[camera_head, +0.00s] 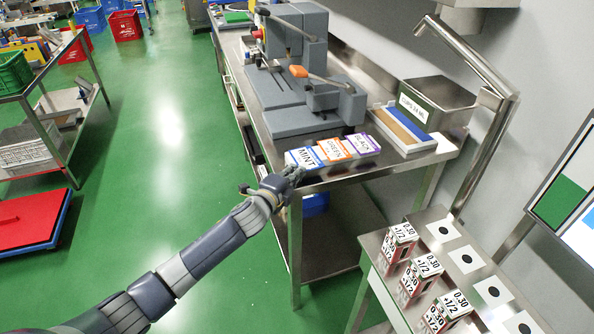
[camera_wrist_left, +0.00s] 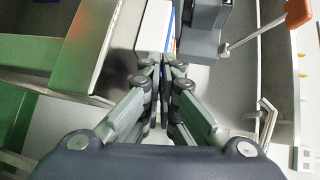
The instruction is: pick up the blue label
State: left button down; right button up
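The blue label, a flat white stack with a blue edge marked MINT (camera_head: 303,158), lies at the near corner of the steel bench. In the left wrist view its white face and blue edge (camera_wrist_left: 155,28) show just beyond the fingertips. My left gripper (camera_head: 294,174) is at the label's near edge, at the bench corner. In the left wrist view its fingers (camera_wrist_left: 162,68) are close together with a very narrow gap. Whether they touch or grip the label's edge is hidden. My right gripper is not in view.
An orange label stack (camera_head: 334,150) and a purple one (camera_head: 360,145) lie right beside the blue label. A grey machine (camera_head: 290,118) with a lever stands behind. A lower steel table (camera_head: 397,290) with small boxes is at the right.

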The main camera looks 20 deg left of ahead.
pick_arm(q)
notch_tip(320, 180, up, 2)
jog(key=p, duration=0.2)
jog(key=shift+r+p, duration=0.25)
jog(key=shift+p, duration=0.15)
jog(key=shift+f, duration=0.1)
jog(key=shift+s, duration=0.1)
jog(key=r+p+v, duration=0.2)
jog(key=p+v, duration=0.6)
jog(key=v, duration=0.6)
jog(key=shift+r, duration=0.25)
